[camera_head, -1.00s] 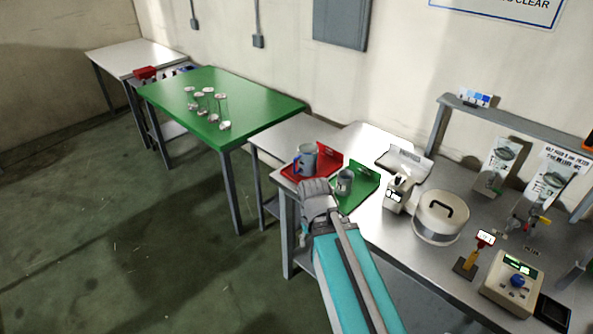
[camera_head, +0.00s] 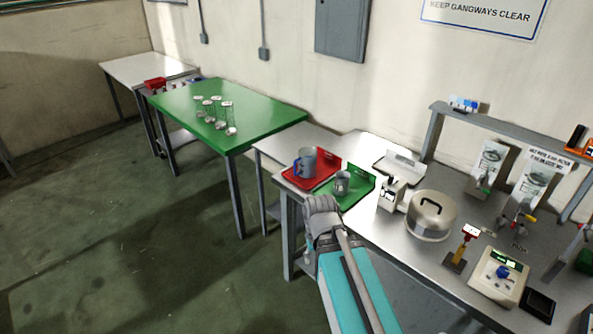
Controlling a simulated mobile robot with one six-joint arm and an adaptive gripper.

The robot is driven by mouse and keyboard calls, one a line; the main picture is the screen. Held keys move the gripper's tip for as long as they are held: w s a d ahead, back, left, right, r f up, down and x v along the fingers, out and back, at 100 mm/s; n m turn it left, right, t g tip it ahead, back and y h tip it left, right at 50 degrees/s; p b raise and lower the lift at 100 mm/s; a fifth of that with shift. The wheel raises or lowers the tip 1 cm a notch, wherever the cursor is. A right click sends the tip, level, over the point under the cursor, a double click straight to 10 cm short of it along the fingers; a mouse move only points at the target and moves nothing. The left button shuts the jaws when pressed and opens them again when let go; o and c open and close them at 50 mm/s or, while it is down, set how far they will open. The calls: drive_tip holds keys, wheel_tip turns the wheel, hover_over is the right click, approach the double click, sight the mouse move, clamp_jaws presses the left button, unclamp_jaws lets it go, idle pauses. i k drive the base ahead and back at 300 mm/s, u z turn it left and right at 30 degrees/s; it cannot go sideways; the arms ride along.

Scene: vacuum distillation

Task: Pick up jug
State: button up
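A grey jug (camera_head: 307,160) with a blue handle on its left stands upright on a red tray (camera_head: 326,171). A smaller grey vessel (camera_head: 341,183), also jug-like, stands on the green tray (camera_head: 358,192) just to the right and nearer. The grey end part of my arm (camera_head: 322,212) shows in front of these trays, below the jug in the picture. It appears apart from both vessels. Its fingertips cannot be made out, so I cannot tell whether my gripper is open or shut. Nothing is seen held.
A white device (camera_head: 391,194), a round lidded pot (camera_head: 431,215) and a hotplate-like instrument (camera_head: 498,278) stand along the steel bench to the right. A green table (camera_head: 255,122) with several glass vessels is at left. Open floor (camera_head: 130,240) lies at front left.

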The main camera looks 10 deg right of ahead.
sight(306, 158)
drive_tip(key=z, duration=0.15)
drive_tip(key=i, duration=0.95)
drive_tip(key=u, duration=0.05)
